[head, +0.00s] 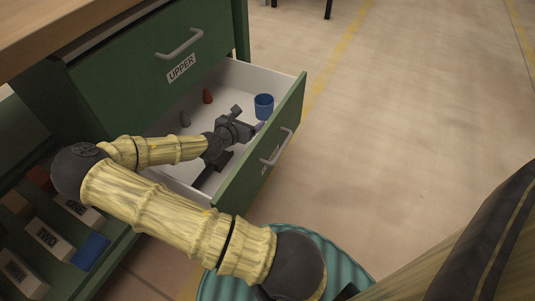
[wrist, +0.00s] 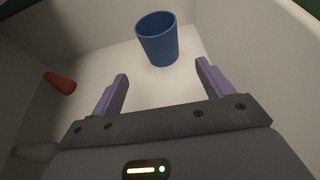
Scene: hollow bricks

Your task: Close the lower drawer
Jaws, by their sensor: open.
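The lower drawer (head: 290,95) is pulled out from the green cabinet, with a white inside and a green front. Its metal handle (head: 276,147) is on the outer face. My gripper (head: 254,129) is inside the drawer space, near the inner side of the front. In the wrist view my gripper (wrist: 163,92) is open, its two purple fingers apart with nothing between them. A blue cup (head: 263,106) stands in the drawer; in the wrist view the cup (wrist: 158,42) is just beyond the fingertips. The handle is not visible in the wrist view.
The upper drawer (head: 170,62) above is shut. A red item (head: 207,96) and a grey item (head: 185,119) are also in the lower drawer. A teal ribbed round object (head: 331,262) is below my arm. The floor at right is clear.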

